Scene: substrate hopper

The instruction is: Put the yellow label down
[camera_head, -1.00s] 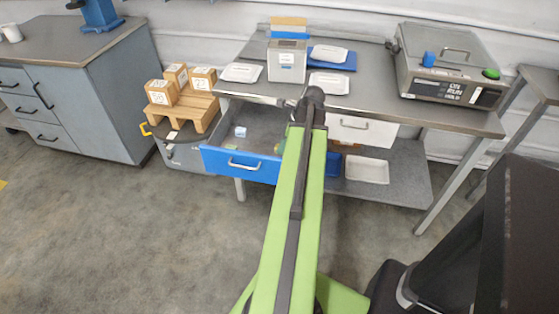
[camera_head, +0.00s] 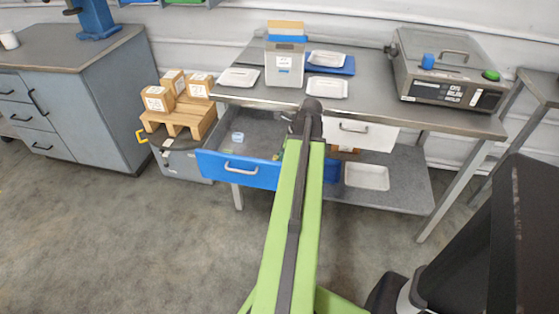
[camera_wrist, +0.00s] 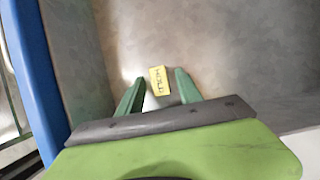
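The yellow label (camera_wrist: 159,80) with dark print lies flat on the grey floor of the open blue-fronted drawer (camera_head: 240,170). In the wrist view it sits between the tips of my gripper's green fingers (camera_wrist: 160,76), with a gap on both sides. My gripper is open and not touching the label there. How high the fingers are above the drawer floor is hard to tell. In the head view my own arm hides most of the gripper.
The worktop above holds a grey hopper (camera_head: 284,68), white trays (camera_head: 327,87) and a control unit (camera_head: 445,75). Boxes on a wooden pallet (camera_head: 190,122) stand to the left. A white tray (camera_head: 367,176) lies on the lower shelf.

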